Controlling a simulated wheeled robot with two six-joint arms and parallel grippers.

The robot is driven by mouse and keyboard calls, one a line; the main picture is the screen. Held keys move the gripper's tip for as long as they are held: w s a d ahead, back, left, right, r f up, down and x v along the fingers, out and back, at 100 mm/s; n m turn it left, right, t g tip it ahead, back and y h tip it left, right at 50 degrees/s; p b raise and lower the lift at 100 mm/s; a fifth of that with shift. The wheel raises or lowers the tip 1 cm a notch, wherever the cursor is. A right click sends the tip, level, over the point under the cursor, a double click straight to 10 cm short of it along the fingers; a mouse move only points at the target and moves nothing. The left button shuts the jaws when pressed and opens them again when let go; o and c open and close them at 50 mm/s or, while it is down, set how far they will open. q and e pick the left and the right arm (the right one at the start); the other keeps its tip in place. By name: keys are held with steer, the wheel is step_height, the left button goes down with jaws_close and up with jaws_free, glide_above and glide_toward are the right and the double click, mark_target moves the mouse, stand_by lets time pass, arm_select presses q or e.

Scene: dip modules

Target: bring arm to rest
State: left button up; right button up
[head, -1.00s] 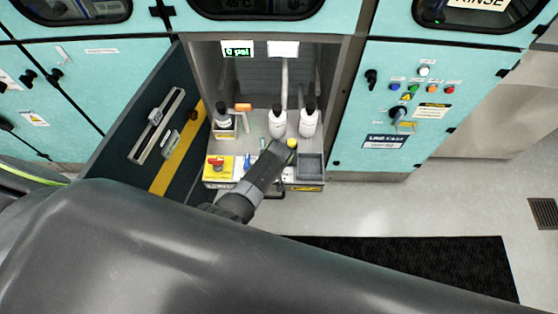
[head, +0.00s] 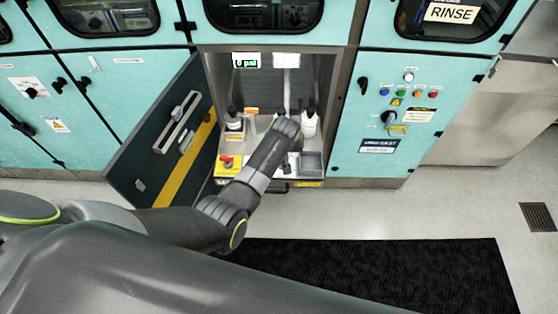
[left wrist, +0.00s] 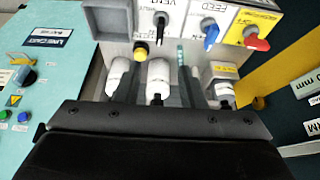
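My left arm reaches from the left across the head view to the open cabinet bay. Its wrist end (head: 284,130) is over the shelf and hides its fingertips there. In the left wrist view the left gripper (left wrist: 158,75) shows two dark fingers spread apart, so it is open. A white bottle (left wrist: 157,72) shows between the fingers, apparently beyond them; I cannot tell whether anything touches it. A second white bottle (head: 308,124) stands to the right and a labelled bottle (head: 234,122) to the left. My right gripper is not in view.
The dark cabinet door (head: 150,150) hangs open left of the bay. The shelf's front has a red switch on a yellow plate (head: 228,163), valve knobs and a grey tray (head: 311,163). A button panel (head: 405,100) is at right. The floor and black mat (head: 400,270) are clear.

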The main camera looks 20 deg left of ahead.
arm_select(q)
steer(key=shift+w+a+r, duration=0.1)
steer(key=shift+r, duration=0.05)
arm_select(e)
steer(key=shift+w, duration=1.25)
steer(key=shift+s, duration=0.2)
